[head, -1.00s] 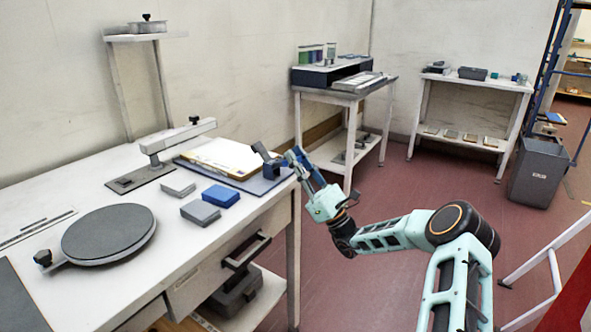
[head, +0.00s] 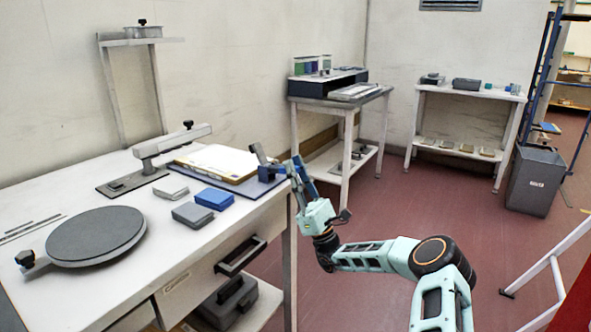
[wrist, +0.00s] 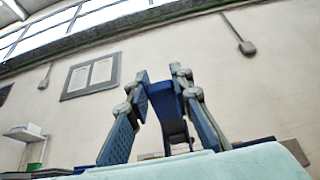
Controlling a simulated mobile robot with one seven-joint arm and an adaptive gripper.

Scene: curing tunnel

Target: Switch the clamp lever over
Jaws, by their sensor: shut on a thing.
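My gripper (head: 290,171) is at the lever from the right, past the table edge. In the wrist view my gripper's (wrist: 161,82) two fingers stand either side of a blue part of the clamp lever (wrist: 166,101), with a darker piece below it. The exact contact of the fingertips is hard to make out.
A clipboard (head: 221,162), a grey toggle arm (head: 172,142), small blue and grey blocks (head: 214,198) and a round grey plate (head: 97,236) occupy the worktable.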

